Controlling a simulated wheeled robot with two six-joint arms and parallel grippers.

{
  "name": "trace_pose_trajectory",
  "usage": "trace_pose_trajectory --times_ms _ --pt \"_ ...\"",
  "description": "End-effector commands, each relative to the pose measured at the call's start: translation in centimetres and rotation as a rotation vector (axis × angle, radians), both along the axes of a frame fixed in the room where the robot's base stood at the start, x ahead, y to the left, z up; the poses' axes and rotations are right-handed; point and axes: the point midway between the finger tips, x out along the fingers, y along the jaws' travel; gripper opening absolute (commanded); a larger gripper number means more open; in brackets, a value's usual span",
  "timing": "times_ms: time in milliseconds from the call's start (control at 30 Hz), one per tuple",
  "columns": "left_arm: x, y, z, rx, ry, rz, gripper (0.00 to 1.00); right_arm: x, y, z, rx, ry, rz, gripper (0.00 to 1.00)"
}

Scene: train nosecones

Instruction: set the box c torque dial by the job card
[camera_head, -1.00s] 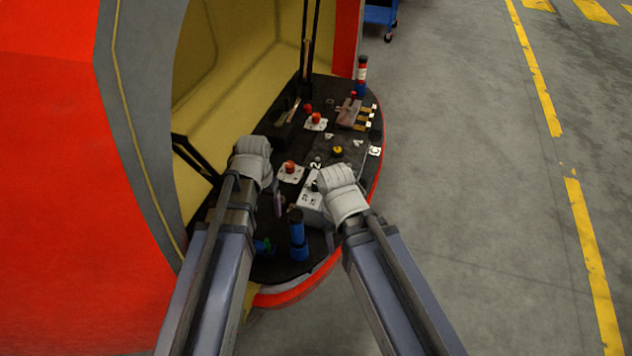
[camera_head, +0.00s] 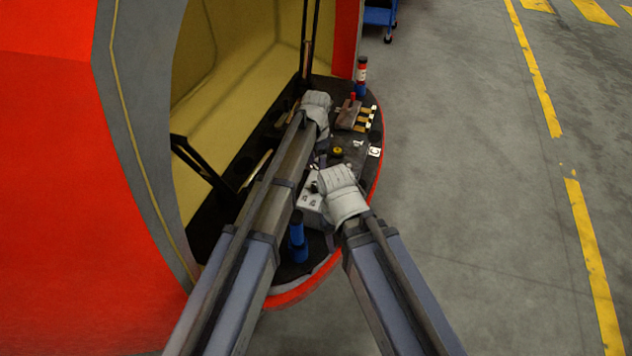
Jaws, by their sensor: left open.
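A white tile marked C (camera_head: 375,152) lies at the right edge of the dark work surface (camera_head: 365,178). A small yellow knob (camera_head: 337,151) on a dark base stands left of it; I cannot tell whether it is the torque dial. My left gripper (camera_head: 317,101) is over the far middle of the surface, beyond the knob; its fingertips are hidden behind its white housing. My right gripper (camera_head: 334,176) is nearer, just below the knob and over a white box (camera_head: 310,203); its fingertips are hidden too. I cannot pick out a job card.
A blue cylinder (camera_head: 297,240) stands at the near end. Open floor lies right.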

Motion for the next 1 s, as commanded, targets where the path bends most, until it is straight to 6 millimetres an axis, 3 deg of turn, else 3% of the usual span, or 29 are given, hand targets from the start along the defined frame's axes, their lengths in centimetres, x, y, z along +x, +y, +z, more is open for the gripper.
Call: trace_pose_trajectory --times_ms 633,1000 --pt "0.0 0.1 -7.0 0.000 0.000 0.003 0.72 0.0 0.0 -7.0 0.000 0.000 0.000 0.50" --pt "0.0 0.1 -7.6 0.000 0.000 0.003 0.72 0.0 0.0 -7.6 0.000 0.000 0.000 0.50"
